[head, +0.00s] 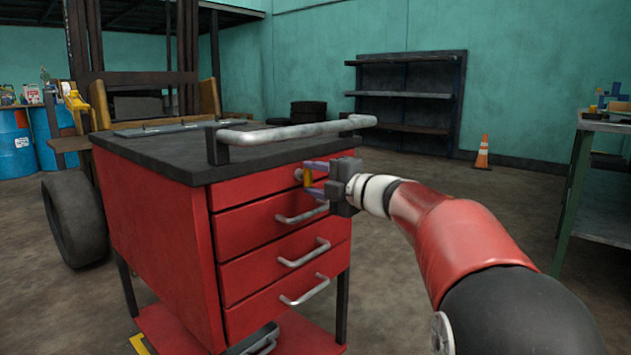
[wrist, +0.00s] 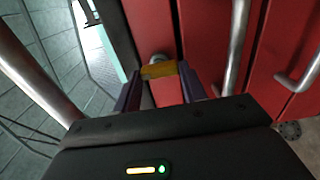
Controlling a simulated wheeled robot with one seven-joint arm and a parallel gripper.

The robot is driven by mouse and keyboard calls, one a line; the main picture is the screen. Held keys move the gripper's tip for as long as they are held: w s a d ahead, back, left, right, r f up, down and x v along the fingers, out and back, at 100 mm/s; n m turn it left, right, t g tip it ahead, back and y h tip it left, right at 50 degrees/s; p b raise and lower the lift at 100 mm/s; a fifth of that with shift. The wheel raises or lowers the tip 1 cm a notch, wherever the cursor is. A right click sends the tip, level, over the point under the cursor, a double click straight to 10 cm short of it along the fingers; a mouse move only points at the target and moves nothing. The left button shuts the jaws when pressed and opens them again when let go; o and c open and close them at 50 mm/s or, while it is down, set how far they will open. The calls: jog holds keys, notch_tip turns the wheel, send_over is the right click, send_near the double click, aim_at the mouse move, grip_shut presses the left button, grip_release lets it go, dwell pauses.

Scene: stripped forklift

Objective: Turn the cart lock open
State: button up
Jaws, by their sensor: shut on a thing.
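The red tool cart (head: 160,225) stands at centre left in the head view, with a dark top and several drawers with metal handles. The cart lock shows a round metal base on the top drawer front and a yellow key-like tab (wrist: 158,70). In the head view the yellow tab (head: 308,178) sits between my fingers. My gripper (head: 311,179) is at the top drawer front, shut on the yellow tab. In the wrist view its two purple fingers (wrist: 158,88) are either side of the tab. The tab lies roughly crosswise between them there. Part of the lock base is hidden behind the tab.
A metal push handle (head: 300,130) runs along the cart's top edge, just above my gripper. Drawer handles (head: 303,254) stick out below. A green workbench (head: 600,125) stands at right, and an orange cone (head: 482,153) by the back wall. The floor between is clear.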

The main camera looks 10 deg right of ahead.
jog(key=o, duration=1)
jog(key=v, duration=0.8)
jog(key=shift+a, duration=0.1)
